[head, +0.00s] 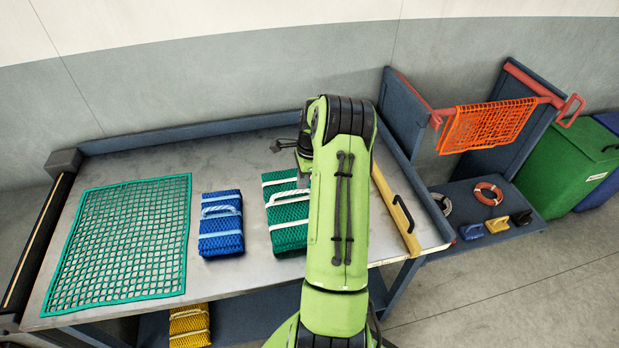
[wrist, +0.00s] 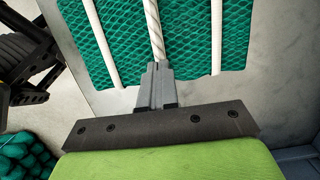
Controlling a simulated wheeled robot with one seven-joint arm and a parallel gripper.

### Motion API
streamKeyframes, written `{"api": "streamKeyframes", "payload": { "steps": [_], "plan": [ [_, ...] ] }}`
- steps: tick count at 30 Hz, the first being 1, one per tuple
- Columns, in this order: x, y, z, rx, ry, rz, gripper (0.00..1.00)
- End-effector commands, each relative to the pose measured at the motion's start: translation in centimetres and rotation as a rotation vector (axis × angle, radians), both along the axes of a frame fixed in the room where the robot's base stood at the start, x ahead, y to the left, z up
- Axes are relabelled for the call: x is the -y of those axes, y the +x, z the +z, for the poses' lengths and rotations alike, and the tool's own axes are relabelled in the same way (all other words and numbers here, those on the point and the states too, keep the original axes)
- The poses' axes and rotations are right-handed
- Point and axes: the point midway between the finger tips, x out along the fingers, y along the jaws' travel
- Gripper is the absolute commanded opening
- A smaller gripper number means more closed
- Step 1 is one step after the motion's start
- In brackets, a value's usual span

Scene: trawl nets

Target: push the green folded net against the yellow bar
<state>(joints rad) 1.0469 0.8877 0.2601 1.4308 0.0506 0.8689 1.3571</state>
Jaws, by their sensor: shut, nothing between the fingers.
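The green folded net (head: 286,214), tied with white straps, lies on the metal table in the head view. My arm hides its right part. The yellow bar (head: 397,212), with a black handle, lies right of it; my arm covers part of the space between them. In the wrist view the green folded net (wrist: 190,35) fills the top, with white rope across it. My gripper (wrist: 156,68) is shut and empty, its tips in line with the middle rope at the net's near edge. I cannot tell whether they touch.
On the table (head: 155,315), a blue folded net (head: 221,224) lies left of the green one, and a flat green mesh (head: 120,245) lies farther left. A yellow folded net (head: 189,326) is on the lower shelf. An orange net (head: 487,125) hangs on a red rail at right.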

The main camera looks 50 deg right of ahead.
Motion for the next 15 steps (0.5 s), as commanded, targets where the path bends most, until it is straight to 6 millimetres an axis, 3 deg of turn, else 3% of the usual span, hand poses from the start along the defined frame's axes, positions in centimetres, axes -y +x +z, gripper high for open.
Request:
{"api": "streamKeyframes", "payload": {
  "steps": [9,15],
  "plan": [
    [-4.9,4.0,0.0,0.0,0.001,0.004,0.0],
    [-4.6,3.8,-1.7,0.0,0.0,0.001,0.0]
  ]
}}
